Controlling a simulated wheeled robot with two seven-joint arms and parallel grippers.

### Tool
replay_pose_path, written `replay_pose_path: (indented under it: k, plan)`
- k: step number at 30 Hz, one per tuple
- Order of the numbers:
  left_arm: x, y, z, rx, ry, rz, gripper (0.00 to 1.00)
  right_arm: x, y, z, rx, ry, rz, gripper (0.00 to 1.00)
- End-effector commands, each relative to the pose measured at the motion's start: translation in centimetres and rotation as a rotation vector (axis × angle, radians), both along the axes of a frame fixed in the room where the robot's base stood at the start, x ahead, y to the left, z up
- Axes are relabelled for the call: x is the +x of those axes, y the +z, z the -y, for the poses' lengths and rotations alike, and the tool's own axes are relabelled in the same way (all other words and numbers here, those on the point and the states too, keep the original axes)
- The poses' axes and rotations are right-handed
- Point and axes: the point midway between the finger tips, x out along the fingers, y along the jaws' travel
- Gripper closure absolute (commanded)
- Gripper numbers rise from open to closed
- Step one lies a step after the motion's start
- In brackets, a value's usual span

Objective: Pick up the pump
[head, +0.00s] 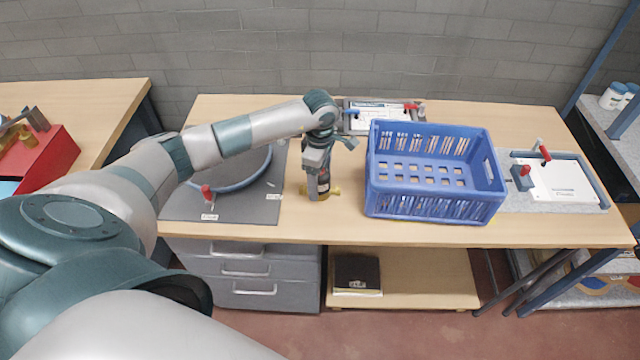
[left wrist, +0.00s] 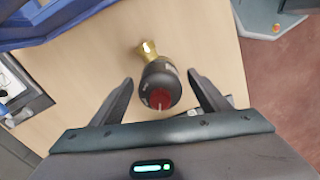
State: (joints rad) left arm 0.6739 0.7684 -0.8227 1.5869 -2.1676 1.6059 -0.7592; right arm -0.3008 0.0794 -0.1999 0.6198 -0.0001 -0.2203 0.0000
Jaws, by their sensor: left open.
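The pump (head: 323,184) stands on the wooden table, dark-bodied with brass fittings at its base. It also shows in the left wrist view (left wrist: 160,84), seen from above, with a red spot on its near end and a brass fitting beyond. My left gripper (head: 318,165) is directly above the pump and points down, hiding its top in the head view. In the left wrist view its two open fingers (left wrist: 160,92) stand on either side of the pump's body, with a gap visible on both sides. My right gripper is not in view.
A blue crate (head: 435,205) stands close to the right of the pump. A grey mat with a round blue-rimmed part (head: 235,208) lies to the left. A board with a red-handled clamp (head: 565,182) is at the right, another fixture (head: 378,115) behind.

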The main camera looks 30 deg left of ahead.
Motion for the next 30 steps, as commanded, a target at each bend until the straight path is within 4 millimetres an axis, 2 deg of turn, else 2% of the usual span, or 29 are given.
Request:
replay_pose_path:
  k: [8, 11, 17, 18, 30]
  plan:
    - [0.0, 0.03, -0.01, 0.0, 0.0, 0.0, 0.31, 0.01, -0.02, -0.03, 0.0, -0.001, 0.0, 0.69]
    - [-0.01, 0.03, -0.01, 0.0, 0.0, 0.0, 0.5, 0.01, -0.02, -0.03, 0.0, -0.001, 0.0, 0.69]
    - [0.0, 0.04, -0.01, 0.0, 0.0, 0.0, 0.98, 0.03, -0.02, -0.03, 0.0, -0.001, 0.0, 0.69]
    - [0.1, 0.21, -0.01, 0.0, 0.001, 0.002, 1.0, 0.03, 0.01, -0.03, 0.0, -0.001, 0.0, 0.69]
    - [0.15, 0.78, -0.03, 0.0, 0.001, 0.003, 1.0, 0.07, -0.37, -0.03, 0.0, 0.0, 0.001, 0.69]
